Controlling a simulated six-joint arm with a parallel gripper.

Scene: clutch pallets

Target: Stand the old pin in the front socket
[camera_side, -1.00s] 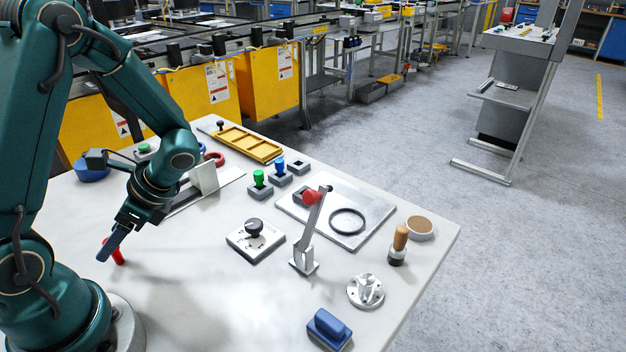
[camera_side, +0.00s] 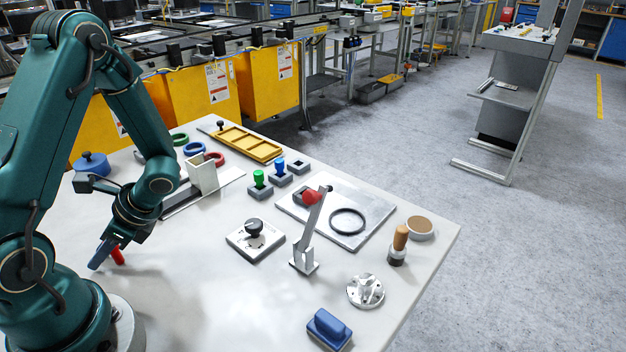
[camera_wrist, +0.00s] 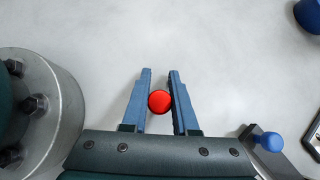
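A red pin (camera_side: 118,257) stands on the bare table at the left. My gripper (camera_side: 108,260) is down at it, with one blue finger in front of the pin in the side view. In the wrist view the red round top (camera_wrist: 160,101) lies between the two fingers of my gripper (camera_wrist: 161,78); the fingers are apart, and I see no clear grip. Three small grey sockets form a row at the table's middle: the nearest holds a green pin (camera_side: 258,177), the middle one a blue pin (camera_side: 280,164), and the farthest socket (camera_side: 298,167) looks empty.
A red-knobbed lever (camera_side: 307,235) and a black-knob dial box (camera_side: 255,241) stand nearer the camera than the sockets. A metal plate (camera_side: 372,235) with a black ring is to the right. A white upright block (camera_side: 203,175) and yellow tray (camera_side: 248,143) lie behind. The left front table is clear.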

